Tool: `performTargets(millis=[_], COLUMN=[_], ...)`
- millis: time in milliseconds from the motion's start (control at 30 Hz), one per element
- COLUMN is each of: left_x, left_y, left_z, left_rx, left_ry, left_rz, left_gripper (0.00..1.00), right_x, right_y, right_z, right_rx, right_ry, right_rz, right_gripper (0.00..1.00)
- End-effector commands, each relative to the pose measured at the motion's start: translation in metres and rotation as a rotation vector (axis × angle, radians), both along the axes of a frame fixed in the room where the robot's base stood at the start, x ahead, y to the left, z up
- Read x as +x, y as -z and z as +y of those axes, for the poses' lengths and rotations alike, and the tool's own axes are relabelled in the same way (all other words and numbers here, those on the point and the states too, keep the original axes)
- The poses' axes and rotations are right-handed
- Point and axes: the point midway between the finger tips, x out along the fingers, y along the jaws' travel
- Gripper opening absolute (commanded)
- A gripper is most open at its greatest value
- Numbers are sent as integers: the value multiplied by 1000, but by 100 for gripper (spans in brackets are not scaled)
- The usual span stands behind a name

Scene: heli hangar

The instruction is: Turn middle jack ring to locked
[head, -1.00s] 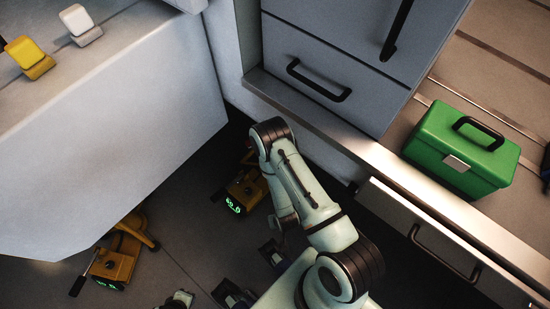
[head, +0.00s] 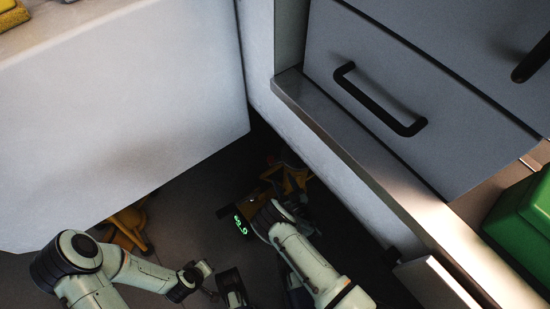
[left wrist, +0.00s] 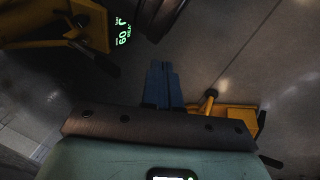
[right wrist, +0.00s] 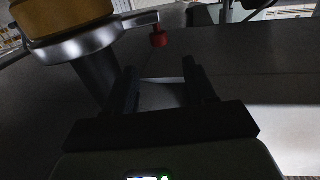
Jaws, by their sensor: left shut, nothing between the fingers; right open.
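The middle jack (head: 236,211), yellow with a green lit readout, stands on the floor below the drawers, partly covered by my right arm. In the right wrist view its silver ring (right wrist: 92,44) circles a grey post under a yellow body, and a tab carries a red knob (right wrist: 158,37). My right gripper (right wrist: 163,88) is open and empty. Its fingers point toward the post and knob, apart from them. My left gripper (left wrist: 163,85) is shut and empty over the floor. The readout (left wrist: 122,33) shows upper left in the left wrist view.
Another yellow jack (head: 130,228) stands at left under the pale panel (head: 130,100). A grey drawer front with a black handle (head: 380,100) and a metal ledge (head: 350,170) overhang the right side. A green toolbox (head: 522,215) sits at far right. Dark floor lies between the jacks.

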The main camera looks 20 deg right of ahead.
Motion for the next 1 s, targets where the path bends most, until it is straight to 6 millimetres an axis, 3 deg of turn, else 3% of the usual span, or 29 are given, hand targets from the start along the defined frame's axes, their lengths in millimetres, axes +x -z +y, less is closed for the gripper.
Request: performTargets(millis=[67,300,500,700,1000], left_x=[1,-35,-58,-71,-73], left_y=[8,41,60,67,67], left_z=[3,7,11,13,13], left_rx=[5,-1,-6,-8,-9], left_ry=[-6,-10,-16,-19,-19], left_rz=[1,121,201,244,248], left_gripper=[0,0,0,0,0], right_x=[16,67,99,114,116], right_y=[1,2,2,1,0], right_z=[3,10,14,16,16], right_rx=[0,0,0,0,0], right_ry=[-1,0,1,3,3], right_rz=[-4,-2,1,3,3], right_gripper=[55,55,55,55,55])
